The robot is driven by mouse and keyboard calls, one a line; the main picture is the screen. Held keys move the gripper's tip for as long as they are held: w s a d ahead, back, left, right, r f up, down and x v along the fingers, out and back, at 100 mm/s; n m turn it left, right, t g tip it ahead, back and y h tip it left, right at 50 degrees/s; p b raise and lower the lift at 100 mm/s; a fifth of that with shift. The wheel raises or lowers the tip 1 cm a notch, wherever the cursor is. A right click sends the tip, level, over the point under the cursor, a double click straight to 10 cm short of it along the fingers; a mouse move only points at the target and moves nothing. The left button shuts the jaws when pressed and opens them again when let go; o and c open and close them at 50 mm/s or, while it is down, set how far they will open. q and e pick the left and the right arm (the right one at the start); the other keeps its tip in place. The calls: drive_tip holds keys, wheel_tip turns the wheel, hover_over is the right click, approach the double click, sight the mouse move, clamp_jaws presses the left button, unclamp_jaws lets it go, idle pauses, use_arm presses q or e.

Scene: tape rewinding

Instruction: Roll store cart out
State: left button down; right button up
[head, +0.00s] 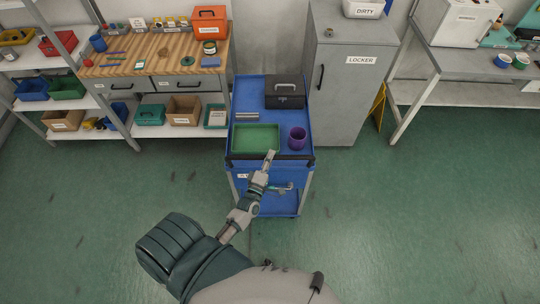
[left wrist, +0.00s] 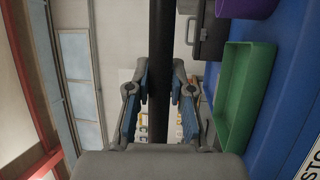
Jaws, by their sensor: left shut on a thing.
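The blue store cart (head: 246,96) stands between the workbench and the grey locker. A dark handle bar (head: 243,157) runs along its near edge. My left gripper (head: 271,156) is shut on this bar near its middle. In the left wrist view the handle bar (left wrist: 160,30) runs between the two fingers of the left gripper (left wrist: 159,80). On the cart top are a green tray (head: 256,138), a purple cup (head: 297,138), a black toolbox (head: 285,92) and a grey metal piece (head: 260,115). My right gripper is not in view.
The wooden workbench (head: 135,57) with bins below is close to the cart's left. The grey locker (head: 347,85) is close on its right, with a yellow sign (head: 377,107) beside it. A metal table (head: 450,63) stands farther right. The green floor (head: 400,220) on the near side is clear.

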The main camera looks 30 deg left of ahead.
use_arm(q)
drive_tip(key=shift+s+f, duration=0.1)
drive_tip(key=shift+f, duration=0.2)
drive_tip(key=c, duration=1)
unclamp_jaws()
drive_tip(key=shift+r, duration=0.1)
drive_tip(key=v, duration=1.1)
drive_tip(key=shift+s+d, duration=0.1)
drive_tip(key=shift+s, duration=0.25)
